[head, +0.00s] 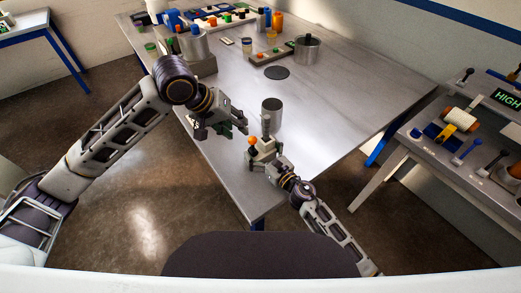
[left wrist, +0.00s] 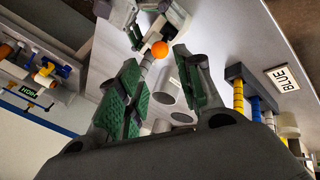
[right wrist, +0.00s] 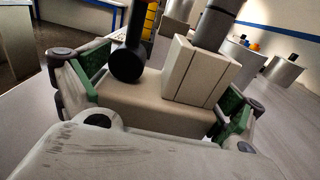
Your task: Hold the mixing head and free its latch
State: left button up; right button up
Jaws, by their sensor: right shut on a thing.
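The mixing head (head: 264,150) is a pale block at the table's near edge, with an upright grey part on it. An orange ball knob (head: 252,140) sits at its left side; it also shows in the left wrist view (left wrist: 160,49). My right gripper (head: 267,160) is shut on the mixing head; in the right wrist view its green pads sit on both sides of the beige body (right wrist: 150,106). A dark round-ended rod (right wrist: 127,65) stands there, its role unclear. My left gripper (head: 241,122) is open and empty, left of and above the knob, apart from it.
A grey metal cylinder (head: 271,111) stands just behind the mixing head. A dark disc (head: 277,73), a lidded pot (head: 307,49) and a small button panel (head: 271,53) are farther back. A side bench (head: 470,165) with a HIGH display stands right. The table's right middle is clear.

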pick_arm(q)
jog(key=c, duration=0.4)
jog(key=shift+w+f, duration=0.2)
jog(key=shift+w, duration=0.1)
grip_shut()
jog(key=w+a+f+m+g+h, duration=0.3)
jog(key=w+f+g+h, duration=0.6)
jog(key=w+g+h, duration=0.1)
jog(key=shift+w+a+h, duration=0.3)
jog(key=shift+w+a, duration=0.1)
jog(key=shift+w, duration=0.4)
dwell(0.4)
jog(key=shift+f, duration=0.1)
